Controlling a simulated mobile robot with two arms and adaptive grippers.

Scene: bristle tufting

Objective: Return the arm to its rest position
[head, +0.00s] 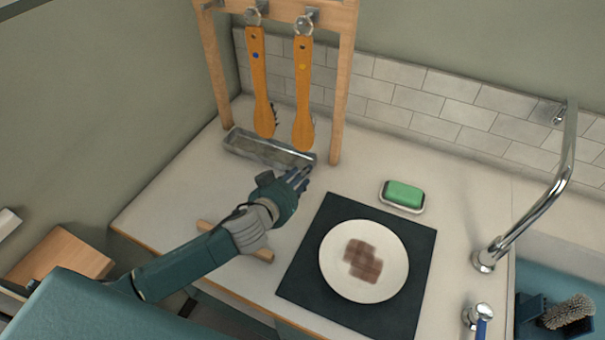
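My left arm comes in from the left over the counter. Its gripper (300,176) is above the counter, just in front of the right end of the grey metal tray (262,150). I see no object in it, but the fingers are too small to tell whether they are open or shut. Two wooden-handled brushes, the left one (259,80) with a blue dot and the right one (303,90) with a yellow dot, hang from a wooden rack (342,95) above the tray. My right gripper is not in view.
A white plate (335,270) with a brown stain lies on a dark mat (410,318). Green soap (404,194) sits in a dish behind it. A wooden bar (262,254) lies partly under my forearm. A faucet (540,205) and a bristly brush (568,312) are at right.

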